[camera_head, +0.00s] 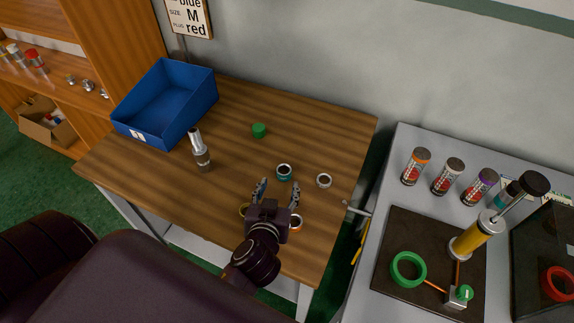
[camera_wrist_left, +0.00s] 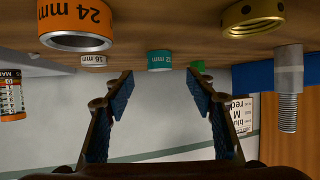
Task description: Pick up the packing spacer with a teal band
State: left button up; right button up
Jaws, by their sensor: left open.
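The packing spacer with a teal band (camera_head: 284,172) is a short ring lying on the wooden table, with a pale top rim and dark hole. In the left wrist view, which looks upside down, the teal spacer (camera_wrist_left: 159,61) reads "12 mm". My left gripper (camera_head: 278,187) is open and empty, low over the table on the near side of the teal spacer. In the left wrist view the spacer appears centred between the fingertips (camera_wrist_left: 160,76) and farther off, apart from them. My right gripper is not in view.
An orange spacer (camera_head: 296,222) and a yellow ring (camera_head: 243,210) lie close beside my left gripper. A white spacer (camera_head: 324,181) is right of the teal one; a green piece (camera_head: 259,130) is behind. A metal threaded piece (camera_head: 201,157) and blue bin (camera_head: 135,130) stand left.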

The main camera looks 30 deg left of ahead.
aim_at(283, 180)
pick_arm(q)
jog(key=shift+w+f, duration=0.1)
jog(key=shift+w, duration=0.9)
jog(key=shift+w+a+t+p, duration=0.1)
jog(key=shift+a+t+p, duration=0.05)
jog(key=shift+t+p, duration=0.2)
jog(key=shift+p+x, duration=0.5)
jog(key=shift+x, duration=0.35)
jog(key=x, duration=0.3)
jog(key=shift+a+f+p, duration=0.2)
jog(key=shift+f+p, duration=0.15)
jog(key=shift+p, duration=0.05)
jog(key=shift+w+a+f, duration=0.1)
jog(key=shift+w+f, duration=0.05)
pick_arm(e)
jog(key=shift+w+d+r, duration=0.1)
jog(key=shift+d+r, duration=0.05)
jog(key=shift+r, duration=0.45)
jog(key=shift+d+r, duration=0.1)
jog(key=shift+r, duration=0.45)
